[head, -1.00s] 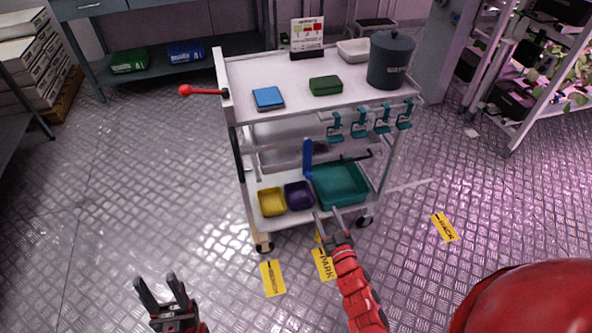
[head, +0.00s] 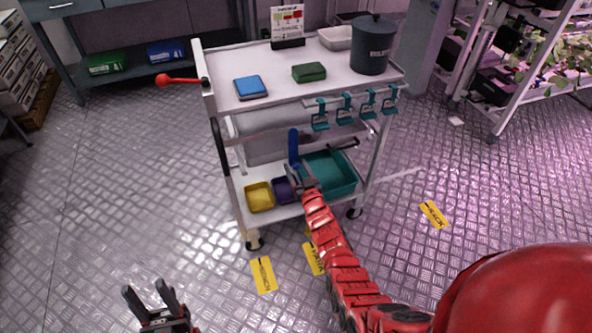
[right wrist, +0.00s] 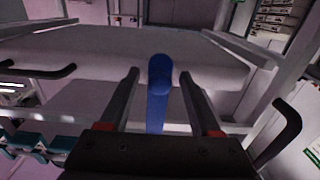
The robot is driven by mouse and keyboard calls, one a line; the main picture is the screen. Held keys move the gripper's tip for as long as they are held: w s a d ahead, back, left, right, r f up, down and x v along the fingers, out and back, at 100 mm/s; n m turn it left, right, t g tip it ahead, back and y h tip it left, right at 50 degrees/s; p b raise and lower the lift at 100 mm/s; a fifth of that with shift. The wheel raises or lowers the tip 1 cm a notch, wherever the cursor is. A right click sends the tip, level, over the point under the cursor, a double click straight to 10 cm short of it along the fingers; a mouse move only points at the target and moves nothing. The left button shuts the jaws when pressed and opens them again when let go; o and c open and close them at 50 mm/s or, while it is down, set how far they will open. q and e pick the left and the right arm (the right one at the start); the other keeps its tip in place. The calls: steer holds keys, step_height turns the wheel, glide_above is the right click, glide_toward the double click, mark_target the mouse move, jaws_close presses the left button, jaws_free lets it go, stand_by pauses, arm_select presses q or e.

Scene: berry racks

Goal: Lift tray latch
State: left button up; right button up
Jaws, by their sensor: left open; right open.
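The blue upright latch handle (head: 293,146) stands on the cart's lower level, in front of the grey tray area. It also shows in the right wrist view (right wrist: 158,95), between the two fingers and a little beyond or level with their tips. My right gripper (head: 301,178) is open, just below the blue handle in the head view; the right wrist view shows its fingers (right wrist: 160,78) apart on either side of the handle. Contact cannot be told. My left gripper (head: 152,294) is open and empty above the floor, left of the cart.
The cart (head: 225,93) has a red-knobbed lever (head: 172,79) at its left. Its lower shelf holds a yellow bin (head: 259,197), a purple bin (head: 283,189) and a teal bin (head: 340,178). Teal clips hang from its top edge.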

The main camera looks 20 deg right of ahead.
steer(key=shift+w+r, duration=0.1)
steer(key=shift+w, duration=0.25)
steer(key=shift+c, duration=0.2)
jaws_close()
stand_by(1.0)
